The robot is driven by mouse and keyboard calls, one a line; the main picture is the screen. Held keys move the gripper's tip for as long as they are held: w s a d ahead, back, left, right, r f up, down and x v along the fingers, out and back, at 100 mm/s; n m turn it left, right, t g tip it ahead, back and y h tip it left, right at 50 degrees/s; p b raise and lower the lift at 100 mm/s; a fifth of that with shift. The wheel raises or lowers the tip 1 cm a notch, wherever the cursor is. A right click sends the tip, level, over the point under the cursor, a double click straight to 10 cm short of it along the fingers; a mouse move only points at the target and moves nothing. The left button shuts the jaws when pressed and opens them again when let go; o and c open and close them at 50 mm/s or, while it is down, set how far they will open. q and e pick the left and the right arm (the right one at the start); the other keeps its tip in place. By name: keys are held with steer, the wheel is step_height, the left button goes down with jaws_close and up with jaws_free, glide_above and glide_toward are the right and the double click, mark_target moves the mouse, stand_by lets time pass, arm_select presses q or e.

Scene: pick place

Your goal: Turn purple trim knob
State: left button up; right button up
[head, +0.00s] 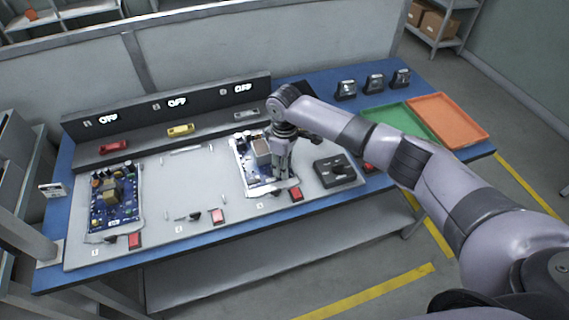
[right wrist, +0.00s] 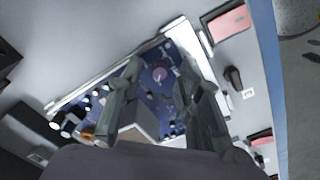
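A small round purple-pink knob (right wrist: 160,73) shows on the blue circuit board (right wrist: 150,92) in the right wrist view, between my fingers. In the head view this board (head: 246,173) is the right one of two on the grey panel. The knob is hidden there behind my right gripper. My right gripper (head: 282,177) points down over the board's right part. In the right wrist view its two fingers (right wrist: 162,68) stand apart with nothing held. I cannot tell how far above the knob the fingertips are. My left gripper is not in view.
Another circuit board (head: 112,200) sits on the panel's left. Red switches (head: 218,216) and small black levers line the front edge. A black knob box (head: 335,171) stands right of my gripper. Green (head: 392,122) and orange (head: 450,118) trays lie at the table's right.

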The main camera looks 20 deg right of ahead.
steer(key=shift+c, duration=0.4)
jaws_close()
